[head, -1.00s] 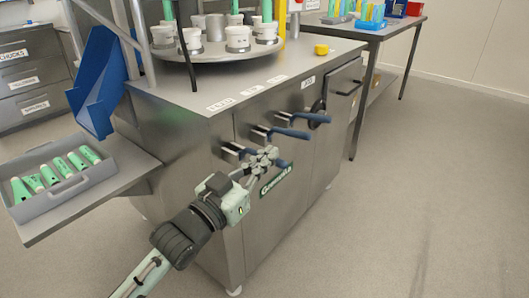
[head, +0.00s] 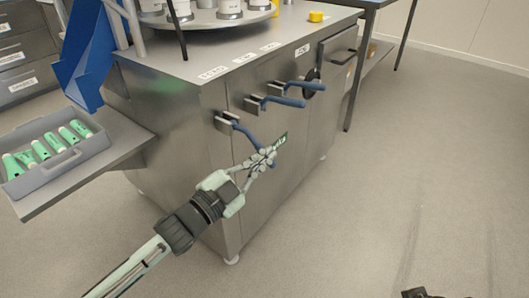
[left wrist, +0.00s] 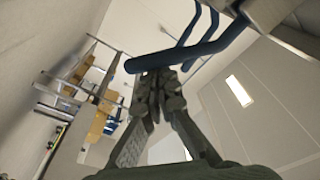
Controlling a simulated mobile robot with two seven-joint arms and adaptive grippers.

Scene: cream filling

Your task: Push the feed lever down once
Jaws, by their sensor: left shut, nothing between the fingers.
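Three blue-handled levers stick out of the steel machine's front in the head view: the left one (head: 240,130), the middle one (head: 276,101) and the right one (head: 304,86). The labels above are too small to read surely, so I cannot tell by text which is the feed lever. The left lever's handle slopes down, while the other two are nearly level. My left gripper (head: 269,157) is shut and empty at that handle's lower end. In the left wrist view, the blue handle (left wrist: 190,50) crosses at the shut fingertips (left wrist: 157,80), touching or very close.
The steel machine (head: 205,165) carries a round turntable (head: 200,28) with white cups. A blue chute (head: 85,55) and a grey tray (head: 75,158) of green tubes are at left. The floor at right is clear. A dark part shows at the bottom edge.

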